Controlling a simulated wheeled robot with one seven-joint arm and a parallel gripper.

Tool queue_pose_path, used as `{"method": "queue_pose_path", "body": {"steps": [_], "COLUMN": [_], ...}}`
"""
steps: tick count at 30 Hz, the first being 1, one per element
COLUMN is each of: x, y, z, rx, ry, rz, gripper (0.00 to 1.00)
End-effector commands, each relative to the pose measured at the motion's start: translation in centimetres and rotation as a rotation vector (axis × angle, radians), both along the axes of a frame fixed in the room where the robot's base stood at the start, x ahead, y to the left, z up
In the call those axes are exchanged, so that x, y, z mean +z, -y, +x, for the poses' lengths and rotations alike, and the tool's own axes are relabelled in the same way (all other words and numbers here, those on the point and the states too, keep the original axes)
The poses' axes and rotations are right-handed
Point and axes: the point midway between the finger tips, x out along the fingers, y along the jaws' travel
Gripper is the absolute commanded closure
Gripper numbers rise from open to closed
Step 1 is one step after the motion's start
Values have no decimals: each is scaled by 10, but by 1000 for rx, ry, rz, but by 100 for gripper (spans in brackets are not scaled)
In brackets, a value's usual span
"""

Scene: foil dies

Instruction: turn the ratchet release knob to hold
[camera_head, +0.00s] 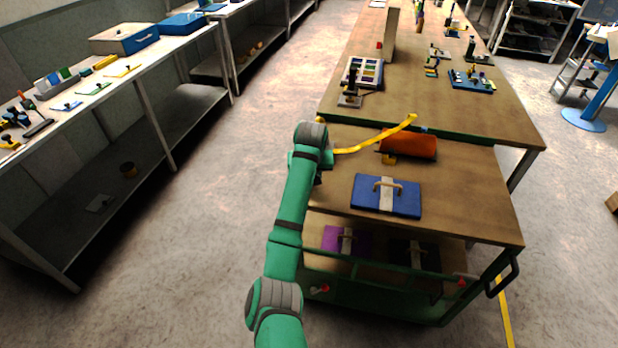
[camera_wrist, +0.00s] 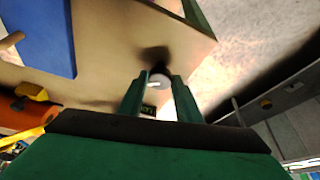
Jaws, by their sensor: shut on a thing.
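In the wrist view, a small grey round knob (camera_wrist: 158,79) with a white mark stands at the edge of a tan wooden top. My gripper (camera_wrist: 160,86) has its two green fingers on either side of the knob and is shut on it. A small dark label with green lettering (camera_wrist: 148,109) shows between the fingers. I cannot read it or tell which setting the mark points to. In the head view my arm's end is at the left edge of the cart's wooden top (camera_head: 340,185), and the knob is hidden there.
A blue case (camera_head: 365,196) with a wooden handle and an orange roll (camera_head: 410,147) lie on the cart. A yellow strap (camera_head: 375,140) runs from near my wrist across the top. A long workbench (camera_head: 480,115) stands behind. The floor on the left is clear.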

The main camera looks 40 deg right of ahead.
Motion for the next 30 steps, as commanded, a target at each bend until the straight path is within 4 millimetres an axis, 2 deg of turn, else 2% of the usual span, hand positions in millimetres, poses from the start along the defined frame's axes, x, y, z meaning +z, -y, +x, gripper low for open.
{"method": "queue_pose_path", "body": {"steps": [18, 30], "x": [1, 1], "y": [7, 8], "z": [-2, -1], "rx": [575, 832], "ry": [1, 2], "rz": [-2, -1], "gripper": [91, 91]}}
